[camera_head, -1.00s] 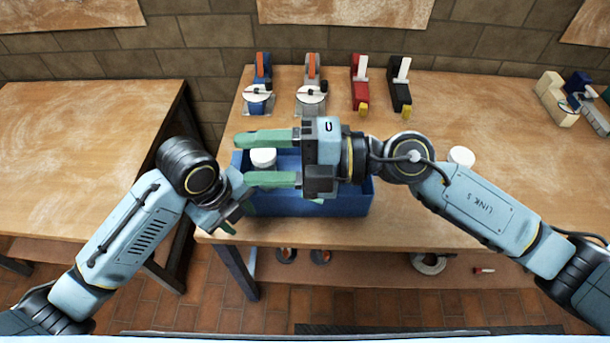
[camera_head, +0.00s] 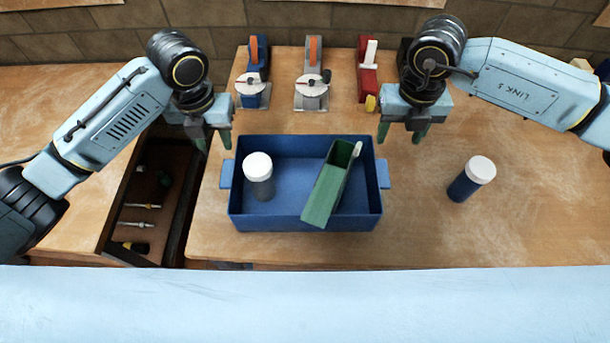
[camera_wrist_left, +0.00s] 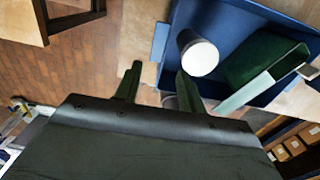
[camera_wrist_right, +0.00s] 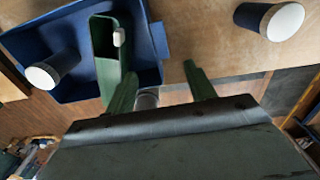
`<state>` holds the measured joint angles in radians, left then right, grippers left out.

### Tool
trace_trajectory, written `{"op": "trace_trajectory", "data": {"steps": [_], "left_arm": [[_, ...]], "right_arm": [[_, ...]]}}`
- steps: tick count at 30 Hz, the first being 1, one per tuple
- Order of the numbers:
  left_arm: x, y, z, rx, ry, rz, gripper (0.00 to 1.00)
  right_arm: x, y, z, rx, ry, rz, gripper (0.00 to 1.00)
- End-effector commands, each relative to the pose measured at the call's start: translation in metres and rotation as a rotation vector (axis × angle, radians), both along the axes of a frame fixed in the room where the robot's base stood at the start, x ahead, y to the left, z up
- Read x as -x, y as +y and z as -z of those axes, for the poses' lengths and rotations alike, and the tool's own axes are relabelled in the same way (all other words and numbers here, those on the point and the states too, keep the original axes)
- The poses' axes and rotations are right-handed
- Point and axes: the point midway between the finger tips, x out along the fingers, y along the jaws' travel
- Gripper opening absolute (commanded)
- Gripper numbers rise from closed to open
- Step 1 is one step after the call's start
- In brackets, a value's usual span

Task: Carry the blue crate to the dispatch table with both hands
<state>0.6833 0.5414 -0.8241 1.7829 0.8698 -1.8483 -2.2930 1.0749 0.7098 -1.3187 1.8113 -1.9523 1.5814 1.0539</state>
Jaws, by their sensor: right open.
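The blue crate (camera_head: 290,221) sits upright on the worktable, with a tab handle at its left end (camera_head: 227,174) and another at its right end (camera_head: 383,174). It holds a white-capped jar (camera_head: 258,168) and a tilted green open box (camera_head: 325,195). My left gripper (camera_head: 213,142) is open and empty, just behind the left handle, fingers down. In the left wrist view the handle (camera_wrist_left: 160,42) lies beyond the fingertips, apart from them. My right gripper (camera_head: 401,134) is open and empty, behind and right of the right handle (camera_wrist_right: 159,40). I cannot tell which table is the dispatch table.
A white-capped blue jar (camera_head: 470,179) stands right of the crate. Blue (camera_head: 254,80), grey (camera_head: 312,85) and red (camera_head: 368,75) devices stand at the back edge. A second table (camera_head: 60,95) is at left, beside a dark drawer-like tray (camera_head: 125,245) holding tools.

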Motion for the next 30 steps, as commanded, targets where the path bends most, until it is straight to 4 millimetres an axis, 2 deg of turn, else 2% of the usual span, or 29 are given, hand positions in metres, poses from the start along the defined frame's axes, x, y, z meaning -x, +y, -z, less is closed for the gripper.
{"op": "trace_trajectory", "data": {"steps": [5, 10, 24, 30], "left_arm": [[0.000, 0.000, 0.001, 0.000, 0.000, -0.002, 0.40], [0.000, 0.000, 0.015, 0.000, 0.002, -0.003, 0.40], [0.001, 0.000, 0.103, 0.000, 0.003, -0.005, 0.40], [0.000, 0.000, 0.126, 0.001, 0.000, -0.004, 0.40]], "right_arm": [[0.000, 0.001, 0.001, -0.002, 0.001, -0.001, 0.55], [0.001, 0.001, 0.015, -0.003, 0.004, 0.001, 0.55], [0.001, 0.001, 0.103, -0.003, 0.004, -0.001, 0.55], [0.000, 0.001, 0.126, -0.004, 0.002, 0.000, 0.55]]}}
